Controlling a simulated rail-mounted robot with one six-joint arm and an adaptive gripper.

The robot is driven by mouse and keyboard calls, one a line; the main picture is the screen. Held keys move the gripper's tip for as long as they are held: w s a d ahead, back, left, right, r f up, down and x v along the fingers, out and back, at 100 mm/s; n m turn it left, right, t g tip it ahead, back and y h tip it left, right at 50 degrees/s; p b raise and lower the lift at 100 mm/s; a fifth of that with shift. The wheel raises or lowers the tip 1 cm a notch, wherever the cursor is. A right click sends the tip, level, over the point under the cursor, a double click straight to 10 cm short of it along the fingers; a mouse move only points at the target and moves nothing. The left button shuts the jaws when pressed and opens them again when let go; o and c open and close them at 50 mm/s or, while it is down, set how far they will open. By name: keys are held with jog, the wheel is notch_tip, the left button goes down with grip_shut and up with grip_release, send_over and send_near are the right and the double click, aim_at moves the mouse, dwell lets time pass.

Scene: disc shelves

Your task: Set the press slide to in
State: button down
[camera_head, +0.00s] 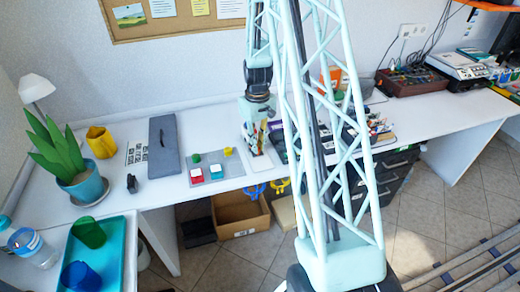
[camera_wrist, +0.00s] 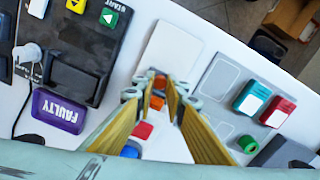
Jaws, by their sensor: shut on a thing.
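My gripper (camera_wrist: 158,88) points down at the bench with its two yellow-padded fingers close together around a small orange piece (camera_wrist: 157,102). This piece may be the handle of the press slide; I cannot tell for sure, nor how far in the slide is. A white plate (camera_wrist: 186,48) lies just beyond the fingertips. A red piece (camera_wrist: 143,130) and a blue piece (camera_wrist: 130,152) show between the fingers, nearer my wrist. In the head view my gripper (camera_head: 257,122) is over the white bench, partly hidden by my arm, and the press is not clearly visible.
In the wrist view, a dark device (camera_wrist: 72,60) with green and yellow buttons and a purple FAULTY block (camera_wrist: 58,110) lie left. A grey mat (camera_wrist: 222,84) with teal and red pieces lies right. In the head view, a plant (camera_head: 65,160) and teal tray (camera_head: 108,250) stand left.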

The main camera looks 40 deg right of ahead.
jog(key=shift+w+d, duration=0.15)
jog(key=shift+w, duration=0.1)
jog(key=c, duration=2.6)
grip_release()
jog(key=shift+r, duration=0.15)
notch_tip(320, 180, up, 12)
